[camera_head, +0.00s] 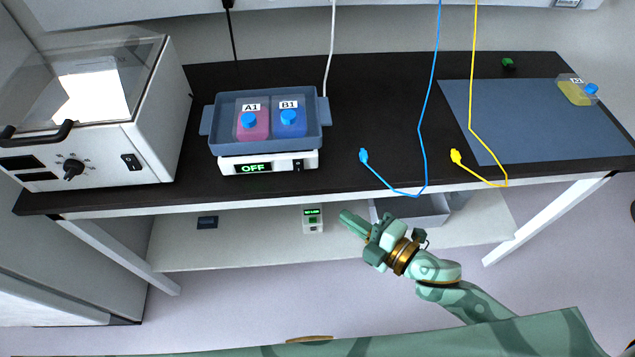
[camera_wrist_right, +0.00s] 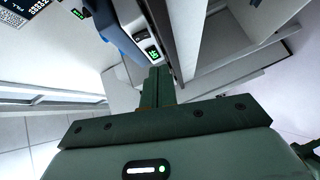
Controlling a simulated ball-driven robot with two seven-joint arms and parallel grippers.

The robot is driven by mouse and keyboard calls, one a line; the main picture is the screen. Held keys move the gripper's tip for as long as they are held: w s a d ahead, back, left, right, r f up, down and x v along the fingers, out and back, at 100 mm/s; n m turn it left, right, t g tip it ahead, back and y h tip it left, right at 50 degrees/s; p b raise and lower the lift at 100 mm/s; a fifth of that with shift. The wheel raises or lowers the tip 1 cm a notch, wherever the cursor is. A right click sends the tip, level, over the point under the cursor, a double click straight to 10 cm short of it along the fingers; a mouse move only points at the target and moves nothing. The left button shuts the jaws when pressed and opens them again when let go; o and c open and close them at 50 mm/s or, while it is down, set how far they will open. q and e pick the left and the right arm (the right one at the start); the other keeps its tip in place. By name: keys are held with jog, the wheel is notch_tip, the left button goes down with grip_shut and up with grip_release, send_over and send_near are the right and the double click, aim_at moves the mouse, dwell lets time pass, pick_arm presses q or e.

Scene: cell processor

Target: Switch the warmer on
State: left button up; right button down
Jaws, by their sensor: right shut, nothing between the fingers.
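The warmer (camera_head: 238,165) is a white box on the dark bench. Its front display reads OFF in green, and a small dark rocker switch (camera_head: 298,165) sits at the right of its front face. A blue-grey tray (camera_head: 214,143) on top holds bag A1 (camera_head: 253,127) and bag B1 (camera_head: 289,128), each with a blue cap. My right gripper (camera_head: 347,217) is shut and empty, in front of and below the bench edge, right of the warmer and apart from it. Its shut fingers also show in the right wrist view (camera_wrist_right: 158,85). My left gripper is not in view.
A white machine (camera_head: 95,150) with a clear lid stands left of the warmer. Blue (camera_head: 424,140) and yellow (camera_head: 471,95) cables hang at the right. A blue mat (camera_head: 530,120) lies far right. A lower shelf (camera_head: 250,250) holds small devices and a grey bin (camera_head: 425,212).

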aim_at(308, 190)
jog(key=shift+s+a+r+n+y, duration=0.15)
jog(key=shift+a+r+n+y, duration=0.3)
jog(key=shift+r+n, duration=0.45)
jog(key=shift+f, duration=0.15)
jog(key=x, duration=1)
jog(key=w, duration=0.2)
jog(key=w+b, duration=0.1)
jog(key=shift+w+f, duration=0.1)
jog(key=shift+f, duration=0.2)
jog(key=shift+w, duration=0.4)
